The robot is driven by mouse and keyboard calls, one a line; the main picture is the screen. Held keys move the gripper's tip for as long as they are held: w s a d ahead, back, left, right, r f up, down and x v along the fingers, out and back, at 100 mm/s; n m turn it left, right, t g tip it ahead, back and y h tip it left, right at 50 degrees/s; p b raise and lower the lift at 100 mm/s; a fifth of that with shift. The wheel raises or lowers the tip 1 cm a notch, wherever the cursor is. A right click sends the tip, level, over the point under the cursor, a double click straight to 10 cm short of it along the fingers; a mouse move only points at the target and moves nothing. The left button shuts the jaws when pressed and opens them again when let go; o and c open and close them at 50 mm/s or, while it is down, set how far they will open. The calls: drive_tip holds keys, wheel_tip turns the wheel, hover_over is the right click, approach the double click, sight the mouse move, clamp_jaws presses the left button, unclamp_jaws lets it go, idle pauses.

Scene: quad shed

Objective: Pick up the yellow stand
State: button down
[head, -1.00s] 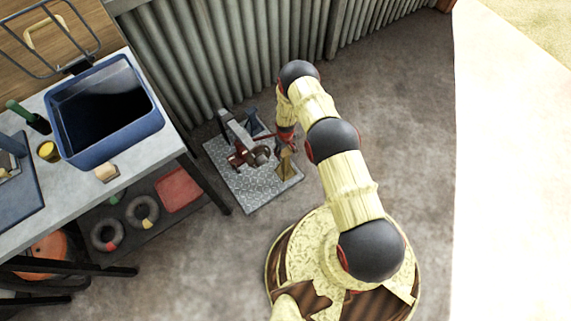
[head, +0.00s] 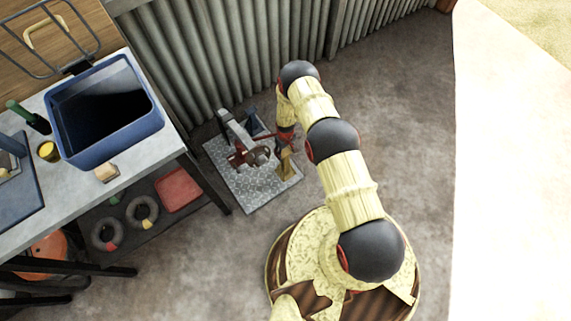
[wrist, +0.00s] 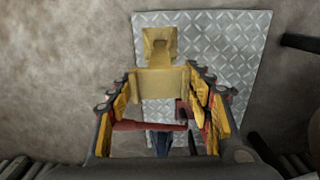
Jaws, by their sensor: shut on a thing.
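The yellow stand (head: 285,164) is near the right edge of a metal plate on the floor, beside the wall. In the wrist view the yellow stand (wrist: 160,82) shows a narrow upright top and a wider bar between my fingers. My gripper (wrist: 160,86) is shut on this wider part, with a finger at each side. In the head view my gripper (head: 287,147) is small and partly hidden by my arm. I cannot tell whether the stand's foot touches the plate.
The diamond-pattern metal plate (head: 248,195) also holds a grey and red tool (head: 247,153) and a blue stand (head: 252,120), close left of my gripper. A workbench (head: 130,180) with a blue bin (head: 105,140) stands left. The corrugated wall (head: 220,60) is behind. Floor to the right is clear.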

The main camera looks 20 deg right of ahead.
drive_tip(key=shift+w, duration=0.1)
drive_tip(key=shift+r, duration=0.15)
wheel_tip(320, 180, up, 2)
drive_tip(key=shift+r+p, duration=0.1)
drive_tip(key=shift+p, duration=0.6)
drive_tip(key=s+r+m+p, duration=0.1)
drive_tip(key=s+r+p, duration=0.2)
drive_tip(key=s+r, duration=0.5)
drive_tip(key=s+r+m+p, duration=0.1)
drive_tip(key=s+r+p, duration=0.35)
drive_tip(key=s, duration=0.75)
drive_tip(key=w+r, duration=0.4)
drive_tip(key=r, duration=0.9)
drive_tip(key=w+r+m, duration=0.1)
drive_tip(key=w+r, duration=0.4)
drive_tip(key=r, duration=0.8)
drive_tip(key=w+r, duration=0.5)
drive_tip(key=r, duration=0.8)
drive_tip(key=shift+w+m+b, duration=0.25)
drive_tip(key=shift+m+b, duration=0.05)
drive_tip(key=shift+b, duration=0.15)
